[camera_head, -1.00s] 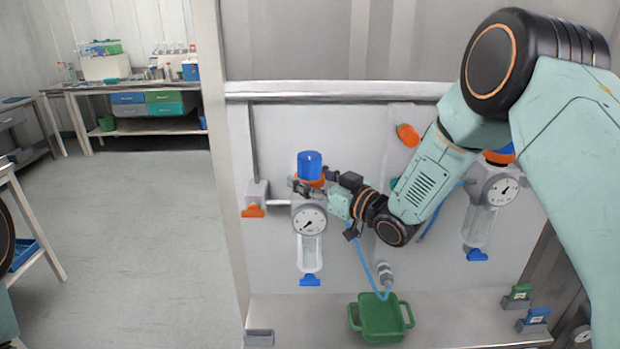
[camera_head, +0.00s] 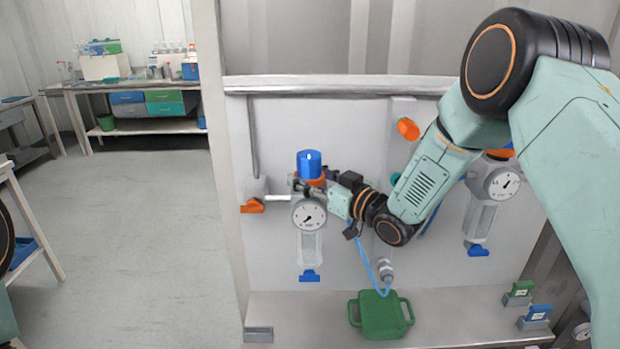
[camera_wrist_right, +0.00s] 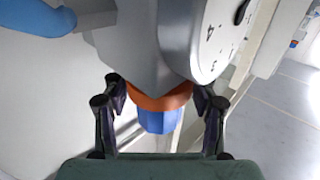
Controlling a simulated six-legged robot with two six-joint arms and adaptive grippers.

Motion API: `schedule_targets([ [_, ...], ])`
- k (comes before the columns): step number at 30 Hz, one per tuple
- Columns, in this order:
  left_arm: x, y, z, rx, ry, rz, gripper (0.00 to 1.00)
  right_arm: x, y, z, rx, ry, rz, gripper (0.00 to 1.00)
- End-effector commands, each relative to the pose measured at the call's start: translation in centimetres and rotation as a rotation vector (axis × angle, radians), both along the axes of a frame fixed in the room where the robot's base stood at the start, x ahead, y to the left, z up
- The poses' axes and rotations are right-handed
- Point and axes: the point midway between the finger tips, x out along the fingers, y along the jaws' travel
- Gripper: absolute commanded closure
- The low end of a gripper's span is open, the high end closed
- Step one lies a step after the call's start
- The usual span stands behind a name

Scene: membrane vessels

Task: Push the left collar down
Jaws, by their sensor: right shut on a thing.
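The left vessel has a blue cap (camera_head: 309,164) on top, an orange collar (camera_head: 319,182) below it, a round gauge (camera_head: 308,214) and a clear bowl (camera_head: 310,247). My right gripper (camera_head: 309,186) reaches in from the right at collar height, just above the gauge. In the right wrist view, the orange collar (camera_wrist_right: 160,103) sits between the two dark fingers of the right gripper (camera_wrist_right: 158,90), with the blue cap (camera_wrist_right: 158,121) beyond it. The fingers are shut on the collar. The collar's far side is hidden. My left gripper is not in view.
A second vessel (camera_head: 483,216) hangs at right, partly behind my right arm. An orange-handled valve (camera_head: 252,206) is left of the collar. Open floor lies at left.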

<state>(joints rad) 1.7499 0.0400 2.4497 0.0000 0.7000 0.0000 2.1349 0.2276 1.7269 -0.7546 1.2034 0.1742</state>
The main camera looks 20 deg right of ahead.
Motion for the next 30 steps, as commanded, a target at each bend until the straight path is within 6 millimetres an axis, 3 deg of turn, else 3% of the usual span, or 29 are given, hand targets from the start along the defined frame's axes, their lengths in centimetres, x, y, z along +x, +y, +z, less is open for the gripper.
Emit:
schedule_targets([
  [5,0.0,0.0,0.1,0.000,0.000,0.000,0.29,-0.2,0.1,-0.6,-0.006,0.015,0.001,0.98],
  [6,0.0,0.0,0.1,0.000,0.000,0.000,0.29,-0.2,0.1,-0.6,-0.006,0.016,0.001,0.38],
  [12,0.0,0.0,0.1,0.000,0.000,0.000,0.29,-0.2,0.1,-0.4,-0.005,0.012,0.001,0.21],
  [14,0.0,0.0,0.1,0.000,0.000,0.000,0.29,-0.2,0.1,-0.4,-0.004,0.011,0.001,0.17],
  [24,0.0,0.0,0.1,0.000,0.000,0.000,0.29,-0.3,-0.1,-0.3,-0.003,0.009,0.000,0.17],
  [30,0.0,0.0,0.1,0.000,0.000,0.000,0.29,-2.6,-1.4,-0.3,0.002,0.011,-0.004,0.17],
])
